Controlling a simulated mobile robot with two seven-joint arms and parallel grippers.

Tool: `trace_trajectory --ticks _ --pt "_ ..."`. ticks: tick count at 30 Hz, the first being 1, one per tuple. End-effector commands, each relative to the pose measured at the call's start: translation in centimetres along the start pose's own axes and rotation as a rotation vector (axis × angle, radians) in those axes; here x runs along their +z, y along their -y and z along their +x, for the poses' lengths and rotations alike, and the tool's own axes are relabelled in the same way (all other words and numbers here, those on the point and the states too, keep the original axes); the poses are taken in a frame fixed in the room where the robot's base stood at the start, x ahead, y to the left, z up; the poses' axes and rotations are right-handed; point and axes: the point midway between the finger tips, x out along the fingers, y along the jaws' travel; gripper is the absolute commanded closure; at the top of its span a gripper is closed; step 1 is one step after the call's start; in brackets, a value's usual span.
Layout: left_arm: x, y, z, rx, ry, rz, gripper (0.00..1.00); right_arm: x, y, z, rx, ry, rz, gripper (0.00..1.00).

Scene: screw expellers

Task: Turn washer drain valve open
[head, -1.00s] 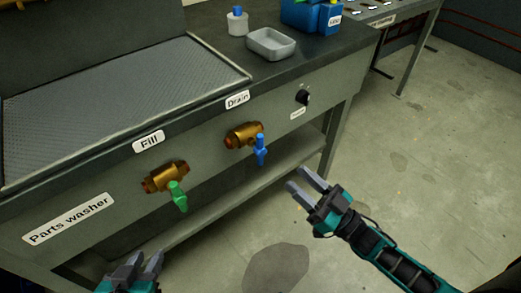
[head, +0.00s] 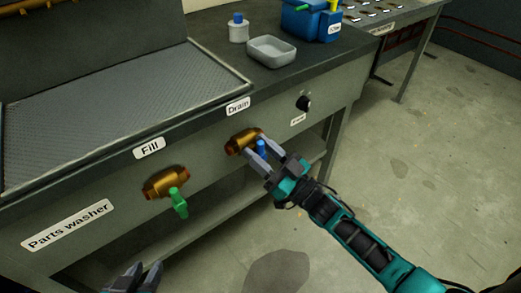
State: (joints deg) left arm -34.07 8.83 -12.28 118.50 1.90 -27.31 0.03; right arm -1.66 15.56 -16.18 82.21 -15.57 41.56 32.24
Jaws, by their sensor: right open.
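The drain valve (head: 240,142) is a brass body on the front panel of the parts washer, below the Drain label (head: 238,106). Its blue handle (head: 261,148) points down. My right gripper (head: 258,149) is open at the drain valve, with its two fingers on either side of the blue handle; I cannot tell whether they touch it. The fill valve (head: 164,183), with a green handle (head: 179,203) pointing down, is to the left below the Fill label. My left gripper (head: 138,271) shows at the bottom edge, below the fill valve, with its fingers apart and nothing visible between them.
The washer front (head: 215,172) carries a black knob (head: 303,103) right of the drain valve. A grey tray (head: 271,52), a white bottle with a blue cap (head: 238,29) and a blue container (head: 308,20) stand on top. A lower shelf runs beneath the valves. The floor at right is clear.

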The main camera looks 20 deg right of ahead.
Motion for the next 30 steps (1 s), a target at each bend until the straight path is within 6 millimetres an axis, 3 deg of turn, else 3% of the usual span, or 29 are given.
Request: trace_trajectory --ticks 3,17,30 --pt "-0.03 -0.08 0.02 0.0 -0.001 -0.005 0.66 0.01 0.01 -0.02 0.0 0.0 0.0 0.57" --pt "-0.08 -0.17 0.06 0.0 -0.002 -0.009 0.66 0.02 0.01 -0.07 0.0 0.0 0.0 1.0" --pt "-0.46 -0.02 -0.23 0.0 -0.001 0.0 0.66 -0.07 0.1 -0.03 -0.025 0.018 -0.059 1.0"
